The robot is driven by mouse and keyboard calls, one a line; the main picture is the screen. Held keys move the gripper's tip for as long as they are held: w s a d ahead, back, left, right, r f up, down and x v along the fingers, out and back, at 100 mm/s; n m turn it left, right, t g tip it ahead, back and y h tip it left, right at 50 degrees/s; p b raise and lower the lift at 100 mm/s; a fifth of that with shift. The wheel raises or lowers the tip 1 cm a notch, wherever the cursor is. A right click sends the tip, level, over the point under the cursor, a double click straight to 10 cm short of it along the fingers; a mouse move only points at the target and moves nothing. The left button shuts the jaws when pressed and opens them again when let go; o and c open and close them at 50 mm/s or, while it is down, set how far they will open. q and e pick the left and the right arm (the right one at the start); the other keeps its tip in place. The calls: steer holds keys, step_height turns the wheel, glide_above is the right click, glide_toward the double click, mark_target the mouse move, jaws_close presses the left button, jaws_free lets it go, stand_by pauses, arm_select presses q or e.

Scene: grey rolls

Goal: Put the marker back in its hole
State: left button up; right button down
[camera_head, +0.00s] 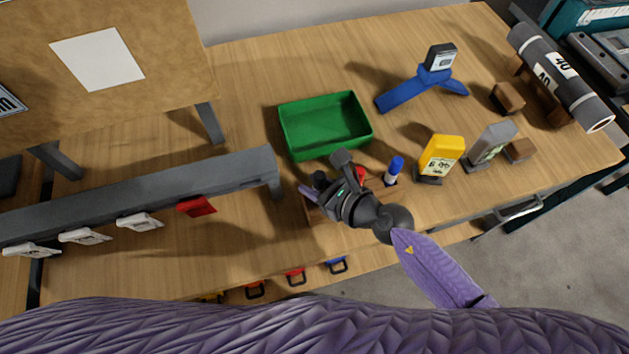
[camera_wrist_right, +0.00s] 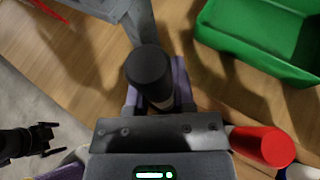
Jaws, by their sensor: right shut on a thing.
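My right gripper (camera_head: 313,190) is over the front of the workbench, at the left end of the wooden marker block (camera_head: 378,190). In the right wrist view its purple fingers (camera_wrist_right: 158,92) are shut on a marker with a black cap (camera_wrist_right: 148,67) and a pale body. The marker's lower end and the hole are hidden. A red marker (camera_wrist_right: 262,145) stands close beside the gripper. A blue-capped marker (camera_head: 394,168) stands farther right in the block. My left gripper (camera_wrist_right: 46,139) shows only at the left of the wrist view, fingers apart, empty, above the floor.
A green bin (camera_head: 324,126) lies behind the block. A grey rail (camera_head: 150,188) ends just left of my right gripper. Bare bench lies between the bin and the stand.

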arm_select(q)
steer(key=shift+a+f, duration=0.1)
steer(key=shift+f, duration=0.05)
arm_select(e)
steer(key=shift+f, duration=0.2)
steer(key=shift+f+b, duration=0.3)
steer(key=shift+b, duration=0.1)
arm_select(q)
steer(key=shift+s+a+f, duration=0.1)
steer(key=shift+a+f, duration=0.25)
arm_select(e)
steer(key=shift+f, duration=0.1)
arm_select(q)
steer(key=shift+d+f+b, duration=0.25)
steer(key=shift+f+b, duration=0.25)
steer(key=shift+b, duration=0.05)
arm_select(e)
steer(key=shift+f, duration=0.5)
steer(key=shift+c, duration=1.9)
jaws_free()
arm_select(q)
steer(key=shift+r+p, duration=0.8)
arm_select(e)
steer(key=v, duration=1)
